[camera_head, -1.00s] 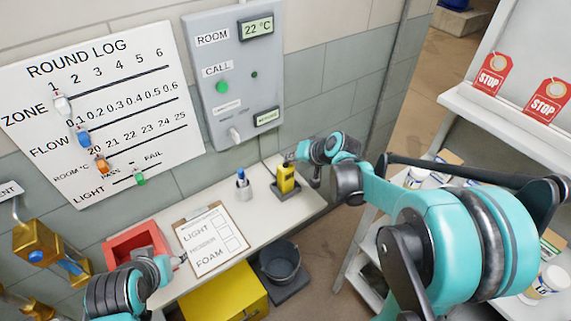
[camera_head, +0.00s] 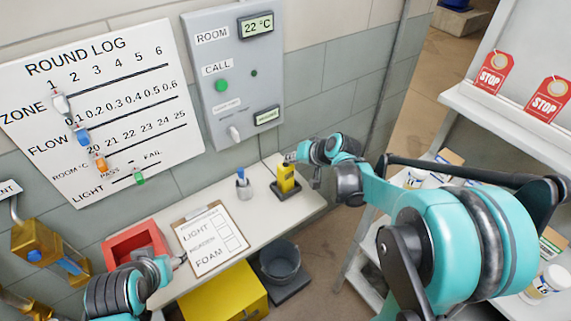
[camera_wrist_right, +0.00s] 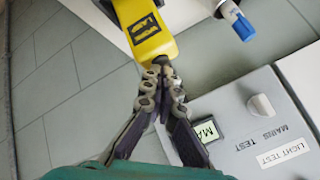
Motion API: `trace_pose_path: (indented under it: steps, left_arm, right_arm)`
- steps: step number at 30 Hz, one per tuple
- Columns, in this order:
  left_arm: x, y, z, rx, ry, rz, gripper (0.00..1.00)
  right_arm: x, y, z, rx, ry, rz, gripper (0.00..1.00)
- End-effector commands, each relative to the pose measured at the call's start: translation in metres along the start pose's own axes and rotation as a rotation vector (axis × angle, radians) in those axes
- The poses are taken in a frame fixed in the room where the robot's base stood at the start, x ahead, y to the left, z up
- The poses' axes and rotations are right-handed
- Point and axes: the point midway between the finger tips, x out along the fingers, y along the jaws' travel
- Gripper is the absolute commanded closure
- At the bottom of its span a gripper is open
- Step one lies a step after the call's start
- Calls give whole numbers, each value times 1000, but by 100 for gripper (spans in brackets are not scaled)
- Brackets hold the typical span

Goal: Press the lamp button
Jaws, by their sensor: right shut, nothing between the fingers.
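The yellow hand lamp (camera_head: 286,180) stands upright in a black holder (camera_head: 286,194) at the far right end of the bench. Its body with a dark panel also shows in the right wrist view (camera_wrist_right: 146,28). My right gripper (camera_head: 290,158) is at the lamp's top end. In the right wrist view its shut fingertips (camera_wrist_right: 163,66) overlap the lamp's narrow end, with nothing between them. I cannot tell whether they touch it.
A grey wall panel (camera_head: 205,70) with a green button (camera_head: 222,86) and white knob (camera_head: 234,133) rises behind the bench (camera_head: 265,215). A clipboard (camera_head: 212,240) and red bin (camera_head: 137,240) lie further left. A shelf (camera_head: 480,115) stands right.

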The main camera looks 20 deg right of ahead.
Motion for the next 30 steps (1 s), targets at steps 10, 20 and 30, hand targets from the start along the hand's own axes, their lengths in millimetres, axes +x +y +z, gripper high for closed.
trace_pose_path:
  steps: [10, 20, 30]
  left_arm:
    - [1, 0, 1, 0, 0, 0, 46]
    - [-6, 0, -4, 0, 0, 0, 46]
    - [-8, 0, -6, 0, 0, 0, 46]
  right_arm:
    - [2, 1, 1, 0, -1, 0, 100]
    - [-5, -4, -4, 0, -1, 0, 100]
    - [-8, -6, -6, 0, 0, 0, 100]
